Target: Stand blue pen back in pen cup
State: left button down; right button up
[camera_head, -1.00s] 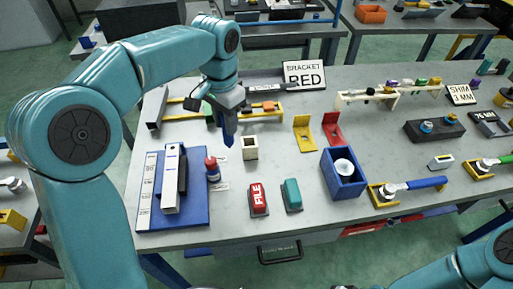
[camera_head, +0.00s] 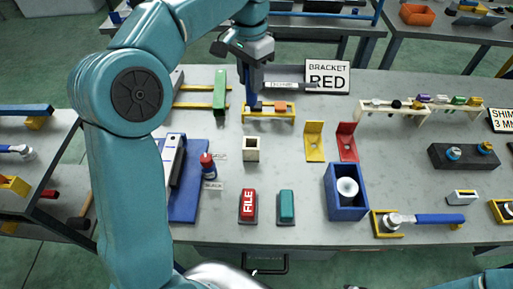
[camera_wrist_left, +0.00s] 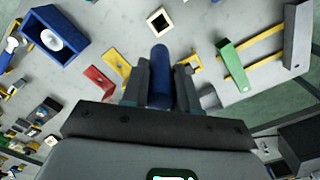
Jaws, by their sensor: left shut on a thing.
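My left gripper (camera_head: 252,84) is shut on the blue pen (camera_head: 252,101), which hangs point-down below the fingers. In the wrist view the blue pen (camera_wrist_left: 160,76) sits between the two fingers of the left gripper (camera_wrist_left: 160,88). The pen cup (camera_head: 251,153) is a small cream square holder with a dark opening, standing on the bench. In the head view it is below the pen, and the pen is apart from it. The cup also shows at the top of the wrist view (camera_wrist_left: 159,20). My right gripper is out of view.
A yellow rack (camera_head: 283,118) lies behind the cup. A red-capped bottle (camera_head: 207,166) stands left of it, and a red FILE block (camera_head: 248,205) and a teal block (camera_head: 286,206) stand in front. A blue bin (camera_head: 332,194), a yellow bracket (camera_head: 314,143) and a red bracket (camera_head: 347,141) are to the right.

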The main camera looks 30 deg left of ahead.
aim_at(249, 104)
pick_arm(q)
notch_tip(249, 104, down, 20)
jog(key=shift+s+r, duration=0.2)
jog(key=shift+s, duration=0.2)
jog(key=shift+f, duration=0.15)
jog(key=c, duration=0.9)
grip_release()
jog(key=shift+w, duration=0.1)
jog(key=shift+o, duration=0.2)
notch_tip(249, 104, up, 12)
jog(key=shift+r, duration=0.15)
